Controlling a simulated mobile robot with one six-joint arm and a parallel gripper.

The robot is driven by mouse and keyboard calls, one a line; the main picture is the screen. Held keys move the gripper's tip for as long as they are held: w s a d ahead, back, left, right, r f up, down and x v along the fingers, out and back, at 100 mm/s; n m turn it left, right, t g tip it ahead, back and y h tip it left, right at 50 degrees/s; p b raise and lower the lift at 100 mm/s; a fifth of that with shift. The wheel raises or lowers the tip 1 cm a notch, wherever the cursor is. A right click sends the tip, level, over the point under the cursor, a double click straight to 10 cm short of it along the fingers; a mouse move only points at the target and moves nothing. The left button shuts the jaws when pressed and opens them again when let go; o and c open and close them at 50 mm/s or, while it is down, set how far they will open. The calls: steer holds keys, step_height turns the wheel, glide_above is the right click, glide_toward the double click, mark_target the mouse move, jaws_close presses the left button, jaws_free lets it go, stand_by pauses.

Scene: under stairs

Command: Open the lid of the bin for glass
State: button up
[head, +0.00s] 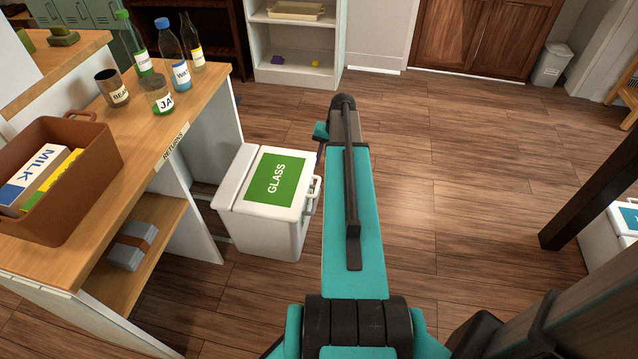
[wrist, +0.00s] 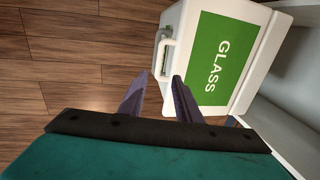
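The glass bin (head: 265,225) is a white box with a green GLASS label on its lid (head: 240,203). It stands on the floor beside the counter, and the lid is shut. A white handle (head: 312,195) sits on its right side, near my arm. In the wrist view the lid (wrist: 262,30) fills the upper right and the handle (wrist: 163,58) shows at its left edge. My gripper (wrist: 160,90) is open and empty, its two purple fingers pointing toward the handle. The handle lies just beyond the fingertips, seemingly not between them. In the head view my arm mostly hides the gripper.
The wooden counter (head: 190,112) at left holds bottles, jars and a brown crate (head: 95,175) with cartons. A white shelf (head: 333,50) stands behind. Another white bin (head: 600,240) is at right beside a dark post (head: 590,190). The wooden floor (head: 460,200) right of my arm is clear.

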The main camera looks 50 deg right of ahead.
mark_target(317, 186)
steer(key=f, duration=0.4)
steer(key=w+a+f, duration=0.1)
steer(key=f, duration=0.3)
steer(key=w+f+b, duration=0.1)
steer(key=f, duration=0.4)
steer(key=shift+w+a, duration=0.15)
steer(key=shift+a, duration=0.05)
jaws_close()
stand_by(1.1)
